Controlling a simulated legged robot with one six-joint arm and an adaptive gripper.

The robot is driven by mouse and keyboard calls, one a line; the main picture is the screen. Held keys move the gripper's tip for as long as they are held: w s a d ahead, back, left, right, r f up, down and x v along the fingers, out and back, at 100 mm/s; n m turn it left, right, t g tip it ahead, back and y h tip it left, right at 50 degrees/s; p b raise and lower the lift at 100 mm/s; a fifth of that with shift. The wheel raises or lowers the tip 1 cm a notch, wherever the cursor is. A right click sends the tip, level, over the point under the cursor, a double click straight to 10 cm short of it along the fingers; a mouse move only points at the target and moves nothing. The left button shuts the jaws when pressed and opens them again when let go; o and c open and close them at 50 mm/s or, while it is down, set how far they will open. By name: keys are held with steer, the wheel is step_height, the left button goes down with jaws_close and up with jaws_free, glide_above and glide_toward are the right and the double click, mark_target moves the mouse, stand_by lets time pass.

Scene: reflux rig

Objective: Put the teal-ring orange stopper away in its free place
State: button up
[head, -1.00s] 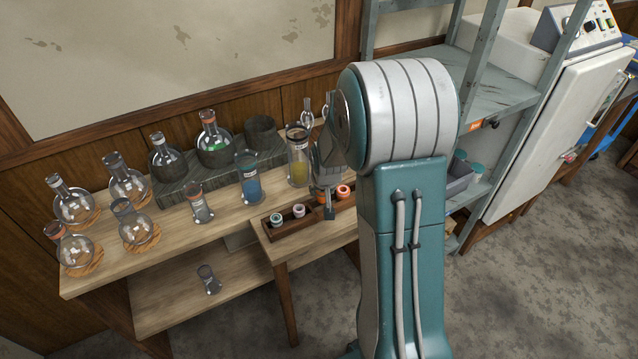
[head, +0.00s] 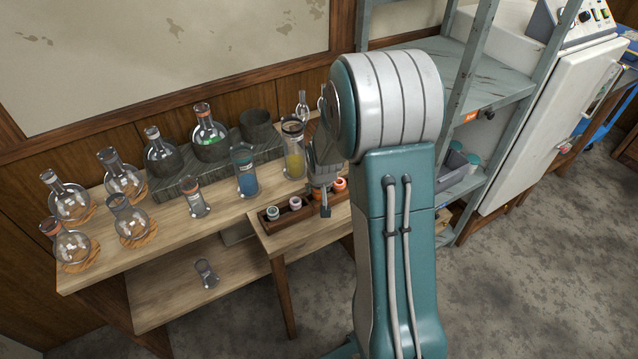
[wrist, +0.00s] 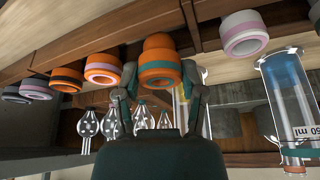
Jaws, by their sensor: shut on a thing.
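The teal-ring orange stopper (wrist: 159,68) is between the two fingers of my gripper (wrist: 160,80) in the wrist view, and the gripper is shut on it. In the head view my gripper (head: 325,211) is low at the wooden rack (head: 287,226), and its fingers hide the held stopper. I cannot tell whether the stopper is clear of the rack or partly in it. Other stoppers flank it in the wrist view: an orange one with a pale pink ring (wrist: 103,69), an orange one with a dark ring (wrist: 67,78), and a pink-and-white one (wrist: 244,36).
The rack stands on a small wooden table beside the long bench. A blue cylinder (head: 247,176) and a yellow cylinder (head: 293,152) stand close behind. Several flasks fill the bench's left and back. A grey metal shelf (head: 490,95) stands to the right of my arm.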

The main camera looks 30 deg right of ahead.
steer(key=shift+d+f, duration=0.1)
steer(key=shift+f, duration=0.55)
stand_by(0.3)
steer(key=o, duration=1)
steer(key=shift+o, duration=0.2)
steer(key=v, duration=1.1)
steer(key=shift+r, duration=0.4)
steer(key=shift+s, duration=0.1)
